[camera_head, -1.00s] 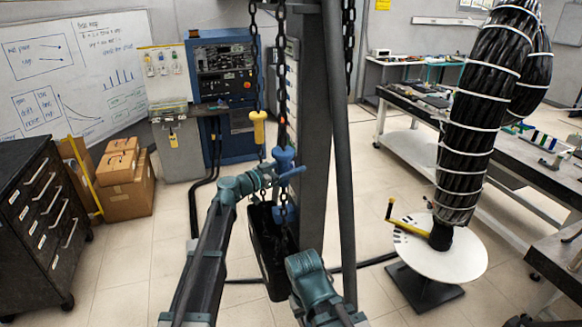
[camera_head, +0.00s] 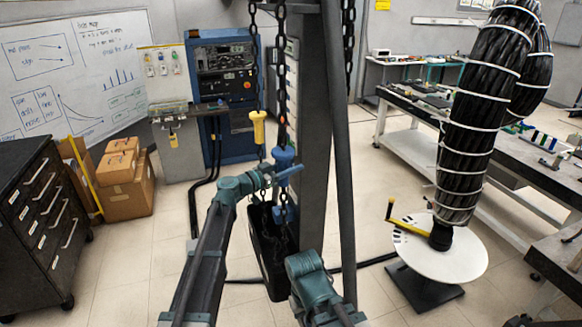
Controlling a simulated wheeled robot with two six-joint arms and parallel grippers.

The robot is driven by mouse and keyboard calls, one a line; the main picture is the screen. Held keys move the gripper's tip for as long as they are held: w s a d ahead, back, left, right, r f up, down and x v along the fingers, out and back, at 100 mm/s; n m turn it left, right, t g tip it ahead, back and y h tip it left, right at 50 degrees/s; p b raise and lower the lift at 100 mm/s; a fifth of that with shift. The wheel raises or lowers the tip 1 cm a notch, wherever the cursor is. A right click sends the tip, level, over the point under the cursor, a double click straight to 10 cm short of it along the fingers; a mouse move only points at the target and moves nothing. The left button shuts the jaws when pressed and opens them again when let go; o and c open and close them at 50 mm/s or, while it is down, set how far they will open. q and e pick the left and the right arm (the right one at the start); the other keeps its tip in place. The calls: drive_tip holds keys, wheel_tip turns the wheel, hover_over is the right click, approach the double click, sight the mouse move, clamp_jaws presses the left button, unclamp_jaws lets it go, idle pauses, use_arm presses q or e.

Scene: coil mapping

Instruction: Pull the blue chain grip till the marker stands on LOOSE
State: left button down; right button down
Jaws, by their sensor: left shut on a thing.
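The blue chain grip (camera_head: 284,156) hangs on a dark chain just left of a grey upright post. My left gripper (camera_head: 276,177) is shut on the blue grip, its teal wrist at the grip's left. A yellow chain grip (camera_head: 258,126) hangs on another chain, to the left of and a little higher than the blue one. My right arm's teal end (camera_head: 308,272) is low in the middle, right of the black chain bag (camera_head: 269,255). Its fingers cannot be made out. No marker or LOOSE label can be read.
A white round plate (camera_head: 456,258) with a yellow crank (camera_head: 405,222) stands at right under a thick black cable bundle (camera_head: 478,110). The grey post (camera_head: 312,130) stands close beside the blue grip. Drawers (camera_head: 45,215) and boxes (camera_head: 125,185) stand at left.

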use_arm(q)
drive_tip(key=shift+f, duration=0.1)
idle(0.7)
wheel_tip(320, 180, down, 20)
drive_tip(key=b, duration=1.9)
drive_tip(key=shift+r+b, duration=0.25)
drive_tip(key=shift+b, duration=0.1)
drive_tip(key=shift+c, duration=2)
unclamp_jaws()
drive_tip(key=v, duration=1.3)
drive_tip(key=shift+s+a, duration=0.25)
drive_tip(key=shift+a, duration=0.1)
